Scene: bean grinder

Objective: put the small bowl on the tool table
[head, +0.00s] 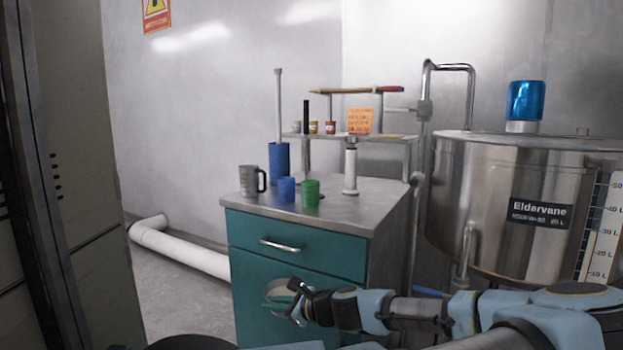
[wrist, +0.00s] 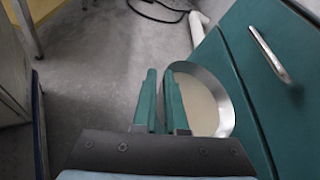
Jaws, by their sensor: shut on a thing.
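The small bowl (head: 277,288) is in front of the teal cabinet's drawers, below the level of the top. In the wrist view the round metal bowl (wrist: 203,105) has a beige inside; I cannot tell whether that is contents. My gripper (head: 296,301) is shut on the bowl's rim. In the wrist view one finger of my gripper (wrist: 160,78) is outside the wall and the other inside. The tool table (head: 338,219) appears to be this teal drawer cabinet with a grey metal top.
A grey mug (head: 248,182), a blue cup (head: 287,190) and a green cup (head: 311,193) stand on the top. Behind them are a blue cylinder (head: 279,163) and a raised shelf (head: 375,138). A drawer handle (head: 280,246) sticks out. A steel tank (head: 490,180) stands at right.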

